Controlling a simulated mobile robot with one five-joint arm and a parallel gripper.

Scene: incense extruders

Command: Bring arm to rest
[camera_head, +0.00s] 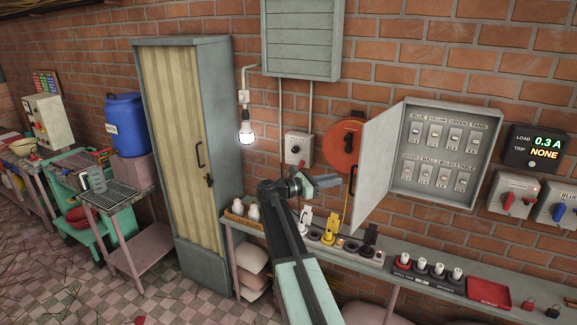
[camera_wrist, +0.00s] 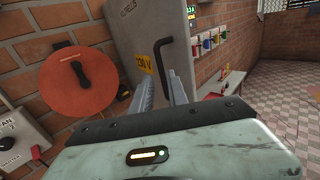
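My arm reaches up from the bottom middle of the head view. My gripper (camera_head: 326,182) is raised in front of the brick wall, above the narrow shelf and left of the open breaker box. In the wrist view, my gripper's two fingers (camera_wrist: 162,88) stand apart with nothing between them. Beyond them is the breaker box door (camera_wrist: 137,38), with a black handle and a yellow label. The open breaker box (camera_head: 445,155) shows two rows of switches in the head view.
The shelf (camera_head: 425,250) carries plugs, white bulbs in a basket and a red tray (camera_head: 488,292). A red-orange reel (camera_head: 342,146) hangs on the wall behind my gripper. A tall cabinet (camera_head: 190,150) stands left. Checkered floor (camera_head: 80,290) lies open at lower left.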

